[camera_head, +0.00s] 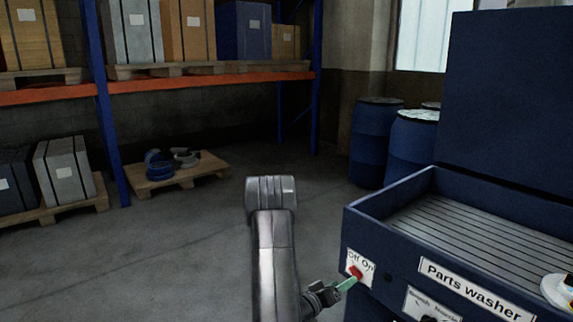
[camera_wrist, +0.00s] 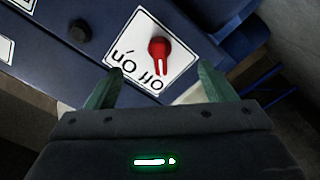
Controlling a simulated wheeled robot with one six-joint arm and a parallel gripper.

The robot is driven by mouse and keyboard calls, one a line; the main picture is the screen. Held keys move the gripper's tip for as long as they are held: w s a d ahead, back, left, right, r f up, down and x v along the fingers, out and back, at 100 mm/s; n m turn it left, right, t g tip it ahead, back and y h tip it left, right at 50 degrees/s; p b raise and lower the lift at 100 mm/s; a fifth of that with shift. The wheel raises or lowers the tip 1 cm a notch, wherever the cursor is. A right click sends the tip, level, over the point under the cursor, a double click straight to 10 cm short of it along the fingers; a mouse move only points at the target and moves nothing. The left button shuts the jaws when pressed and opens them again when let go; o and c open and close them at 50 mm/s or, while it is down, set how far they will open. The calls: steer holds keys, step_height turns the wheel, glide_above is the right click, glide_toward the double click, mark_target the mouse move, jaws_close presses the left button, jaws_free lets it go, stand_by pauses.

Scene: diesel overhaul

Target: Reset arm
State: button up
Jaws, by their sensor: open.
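My gripper (camera_head: 345,285) is at the front left corner of the blue parts washer (camera_head: 362,220), its green fingers pointing at the Off/On plate. In the wrist view, my gripper (camera_wrist: 159,67) is open, with one finger on each side and nothing held between them. The red switch (camera_head: 355,272) sits on the white Off/On plate (camera_head: 352,259). In the wrist view the red switch (camera_wrist: 160,47) appears just beyond and between the fingertips. I cannot tell whether they touch it or which setting it points to.
A second labelled control panel (camera_head: 430,303) and a black knob (camera_wrist: 80,31) are on the washer's front. Blue barrels (camera_head: 375,140) stand behind it. A pallet (camera_head: 200,178) with parts lies by the shelving (camera_head: 215,82). The floor (camera_head: 165,245) to the left is clear.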

steer(key=w+d+m, duration=0.1)
steer(key=w+d+m+b, duration=0.1)
steer(key=m, duration=0.1)
steer(key=w+d+m+b, duration=0.1)
steer(key=d+m, duration=0.1)
stand_by(0.4)
stand_by(0.6)
